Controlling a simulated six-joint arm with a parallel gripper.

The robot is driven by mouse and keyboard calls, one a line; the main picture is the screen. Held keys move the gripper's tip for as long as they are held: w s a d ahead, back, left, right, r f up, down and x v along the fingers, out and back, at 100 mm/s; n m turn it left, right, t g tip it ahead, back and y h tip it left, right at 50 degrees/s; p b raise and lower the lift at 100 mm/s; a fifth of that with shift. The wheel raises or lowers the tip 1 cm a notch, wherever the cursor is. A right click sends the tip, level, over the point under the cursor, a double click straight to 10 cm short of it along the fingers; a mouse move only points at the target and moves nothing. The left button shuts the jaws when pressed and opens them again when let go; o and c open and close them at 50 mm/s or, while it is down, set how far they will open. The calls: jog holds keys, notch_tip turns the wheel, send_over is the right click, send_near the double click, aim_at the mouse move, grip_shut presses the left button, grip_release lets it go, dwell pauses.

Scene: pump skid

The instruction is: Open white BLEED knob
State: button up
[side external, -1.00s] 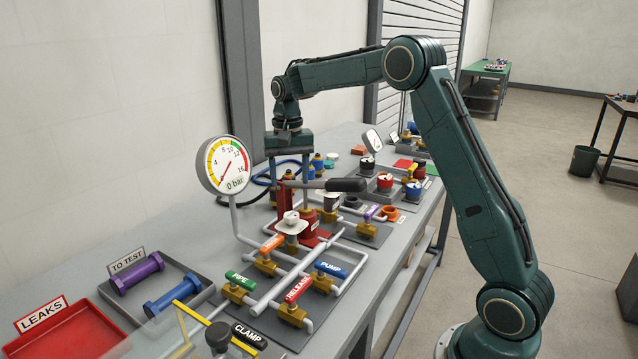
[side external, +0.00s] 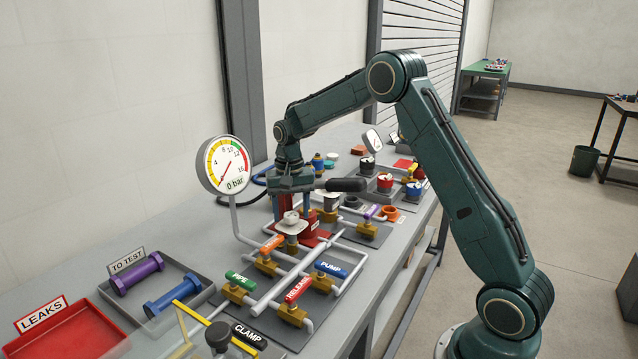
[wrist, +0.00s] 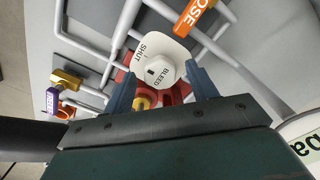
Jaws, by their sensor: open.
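The white BLEED knob (side external: 291,219) sits on a white plate beside the red pump body. In the wrist view the knob (wrist: 158,71) stands on its rounded plate (wrist: 145,47), marked SHUT on one side and BLEED on the other. A small dark mark shows on top of the knob. My gripper (side external: 290,212) points down at the knob in the side view. In the wrist view my gripper (wrist: 163,82) is open, with one blue finger on each side of the knob. I cannot tell whether the fingers touch it.
A black-ended pump handle (side external: 346,185) lies close to the right of my gripper. The gauge (side external: 223,165) stands to the left. Pipes and labelled levers, HOSE (side external: 272,244), PUMP (side external: 331,269) and RELEASE (side external: 298,288), lie in front. Open grey bench (side external: 190,235) is at left.

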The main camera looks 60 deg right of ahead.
jog(key=c, duration=1)
jog(key=shift+n, duration=0.5)
jog(key=n, duration=0.3)
jog(key=shift+n, duration=0.3)
jog(key=n, duration=1.3)
jog(key=shift+n, duration=0.3)
